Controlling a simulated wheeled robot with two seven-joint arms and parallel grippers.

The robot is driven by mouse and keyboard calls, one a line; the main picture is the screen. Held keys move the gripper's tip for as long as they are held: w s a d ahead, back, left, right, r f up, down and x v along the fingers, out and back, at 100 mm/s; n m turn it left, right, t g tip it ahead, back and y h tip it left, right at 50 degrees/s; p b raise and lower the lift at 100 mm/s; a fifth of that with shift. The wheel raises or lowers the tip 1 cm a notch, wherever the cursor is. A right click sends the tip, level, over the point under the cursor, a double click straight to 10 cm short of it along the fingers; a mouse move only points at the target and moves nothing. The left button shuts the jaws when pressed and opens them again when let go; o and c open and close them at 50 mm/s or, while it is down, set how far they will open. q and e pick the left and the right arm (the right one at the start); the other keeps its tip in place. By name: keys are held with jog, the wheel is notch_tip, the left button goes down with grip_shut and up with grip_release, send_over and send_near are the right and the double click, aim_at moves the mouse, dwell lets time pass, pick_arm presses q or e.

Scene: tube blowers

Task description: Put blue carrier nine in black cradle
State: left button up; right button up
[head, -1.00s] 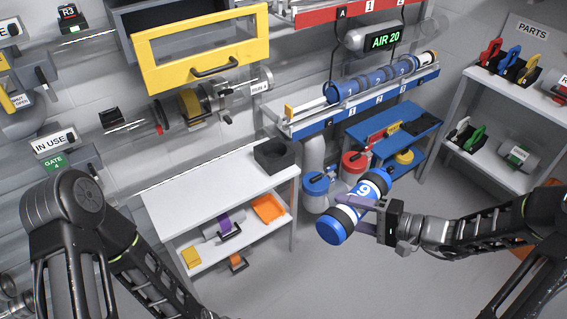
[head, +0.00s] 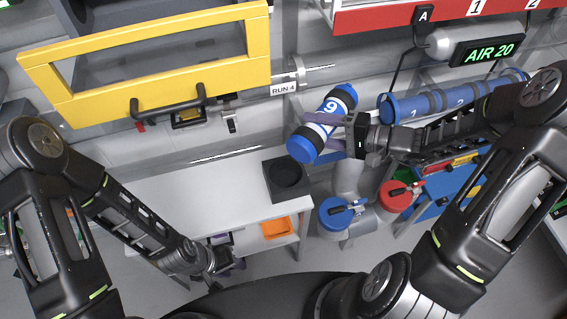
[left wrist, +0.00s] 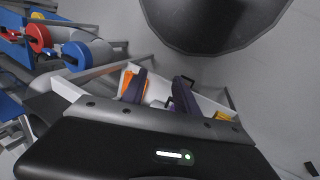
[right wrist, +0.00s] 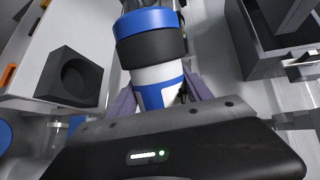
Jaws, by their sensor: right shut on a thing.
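Blue carrier nine (head: 330,112) is a blue cylinder with black bands and a white panel marked 9. My right gripper (head: 345,135) is shut around its middle and holds it tilted in the air, above and to the right of the black cradle. The carrier also fills the top middle of the right wrist view (right wrist: 152,50). The black cradle (head: 270,178) is a square block with a round recess, empty, at the right end of the white table; it shows at the left in the right wrist view (right wrist: 56,92). My left gripper (head: 215,268) hangs low before the table; its fingers are apart in the left wrist view (left wrist: 158,90).
The white table (head: 190,195) is clear left of the cradle. An orange tray (head: 280,227) lies on its lower shelf. A yellow-framed cabinet (head: 150,65) hangs above.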

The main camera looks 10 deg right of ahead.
pick_arm(q)
jog(key=shift+s+a, duration=0.1)
pick_arm(e)
jog(key=shift+s+a+r, duration=0.1)
